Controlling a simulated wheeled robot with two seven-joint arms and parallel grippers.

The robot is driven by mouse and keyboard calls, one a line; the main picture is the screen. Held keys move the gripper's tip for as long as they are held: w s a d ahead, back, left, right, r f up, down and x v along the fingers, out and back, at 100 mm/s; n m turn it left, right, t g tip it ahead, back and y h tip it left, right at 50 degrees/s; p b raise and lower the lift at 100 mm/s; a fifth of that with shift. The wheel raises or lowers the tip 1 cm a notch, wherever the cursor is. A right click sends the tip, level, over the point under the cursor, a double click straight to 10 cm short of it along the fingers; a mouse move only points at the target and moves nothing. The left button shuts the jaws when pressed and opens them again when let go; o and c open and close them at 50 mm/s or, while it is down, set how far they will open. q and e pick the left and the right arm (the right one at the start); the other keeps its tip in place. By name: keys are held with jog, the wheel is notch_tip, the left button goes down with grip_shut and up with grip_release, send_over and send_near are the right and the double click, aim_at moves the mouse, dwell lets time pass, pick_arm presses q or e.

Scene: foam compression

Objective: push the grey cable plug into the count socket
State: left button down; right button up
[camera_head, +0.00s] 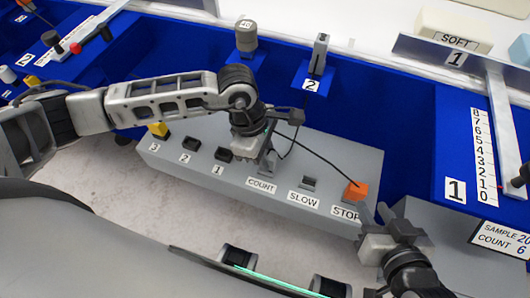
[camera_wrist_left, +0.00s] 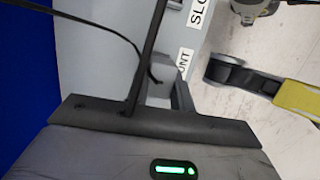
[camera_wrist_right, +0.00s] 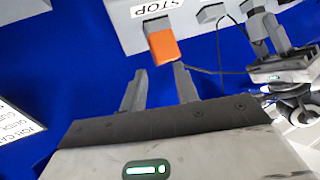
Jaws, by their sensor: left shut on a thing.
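My left gripper (camera_head: 266,150) is shut on the grey cable plug (camera_head: 268,166), right above the COUNT label on the grey socket box. The plug is mostly hidden by the fingers and the COUNT socket is covered, so I cannot tell how deep the plug sits. In the left wrist view the left fingers (camera_wrist_left: 163,85) are by the partly covered COUNT label (camera_wrist_left: 184,66). A black cable (camera_head: 320,160) runs from the left gripper to the orange plug (camera_head: 356,191) at STOP. My right gripper (camera_head: 375,226) is open and empty near that end; its fingers (camera_wrist_right: 160,85) are apart.
The grey socket box (camera_head: 335,160) also has a SLOW socket (camera_head: 308,182) and numbered sockets, with a yellow block (camera_head: 158,129) by 3. A post (camera_head: 319,55) marked 2 stands behind. Blue bench surface (camera_head: 380,110) lies clear to the right behind the box.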

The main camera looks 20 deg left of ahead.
aim_at(269, 155)
pick_arm(q)
jog(key=shift+f+b, duration=0.5)
jog(key=shift+f, duration=0.2)
pick_arm(e)
jog(key=shift+f, duration=0.55)
pick_arm(q)
jog(key=c, duration=1.1)
grip_release()
jog(key=shift+c, duration=0.2)
jog(key=shift+r, duration=0.15)
pick_arm(e)
jog(key=shift+r, duration=0.1)
pick_arm(q)
jog(key=shift+d+p+v, duration=0.25)
jog(key=shift+p+v, duration=0.45)
jog(key=shift+v, duration=0.25)
jog(key=shift+d+p+v, duration=0.2)
jog(key=shift+p+v, duration=0.5)
jog(key=shift+v, duration=0.25)
jog(key=shift+d+p+v, duration=0.25)
jog(key=shift+p+v, duration=0.45)
jog(key=shift+v, duration=0.25)
pick_arm(e)
jog(key=shift+r, duration=2.05)
pick_arm(q)
jog(key=shift+r, duration=0.15)
